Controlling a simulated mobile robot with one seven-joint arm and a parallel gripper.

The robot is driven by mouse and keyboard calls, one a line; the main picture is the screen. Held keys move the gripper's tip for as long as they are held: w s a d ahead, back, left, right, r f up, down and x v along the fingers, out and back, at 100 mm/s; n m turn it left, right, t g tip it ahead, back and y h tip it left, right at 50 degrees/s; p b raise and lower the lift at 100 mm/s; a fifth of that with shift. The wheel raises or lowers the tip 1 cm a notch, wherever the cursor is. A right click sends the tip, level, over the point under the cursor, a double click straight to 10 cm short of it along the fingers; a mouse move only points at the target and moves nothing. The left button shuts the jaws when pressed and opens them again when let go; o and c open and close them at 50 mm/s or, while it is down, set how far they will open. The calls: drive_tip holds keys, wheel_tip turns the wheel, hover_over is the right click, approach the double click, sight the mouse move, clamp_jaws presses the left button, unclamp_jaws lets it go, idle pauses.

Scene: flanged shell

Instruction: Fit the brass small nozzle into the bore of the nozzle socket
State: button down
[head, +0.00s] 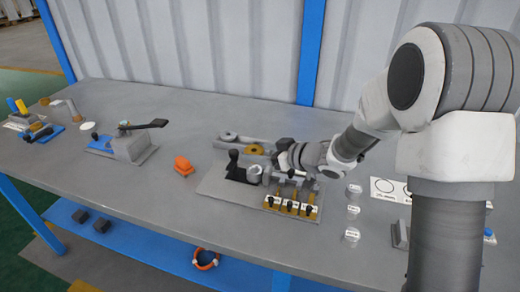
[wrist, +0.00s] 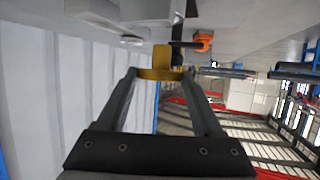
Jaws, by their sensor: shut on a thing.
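My gripper (wrist: 160,75) is shut on a brass piece, which I take to be the small nozzle (wrist: 162,56). Its wider flange sits between the fingertips and a narrower part points away from the gripper. In the head view my gripper (head: 268,172) is low over the grey fixture plate, and the held nozzle cannot be made out there. A short grey upright cylinder (head: 254,173) stands on the plate just left of my gripper. It may be the nozzle socket; its bore cannot be made out. Whether the nozzle touches anything is unclear.
A black lever part (head: 234,169) stands left of the cylinder. Behind is a grey tray (head: 240,139) with a brass ring (head: 253,150). Several labelled brass valves (head: 291,206) line the plate's front. An orange part (head: 183,164) lies to the left, with bare table around it.

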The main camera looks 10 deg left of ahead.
sight(260, 173)
drive_tip(key=shift+f+b, duration=0.45)
drive_tip(key=shift+f, duration=0.5)
drive_tip(key=shift+p, duration=0.6)
idle(1.0)
drive_tip(key=shift+f+b, duration=1.1)
drive_tip(key=shift+f, duration=0.55)
drive_tip(key=shift+r, duration=0.2)
drive_tip(key=shift+r+p, duration=1.1)
drive_tip(key=shift+p, duration=0.15)
drive_tip(key=shift+p, duration=0.4)
idle(0.8)
drive_tip(key=shift+f+b, duration=0.75)
drive_tip(key=shift+f, duration=0.35)
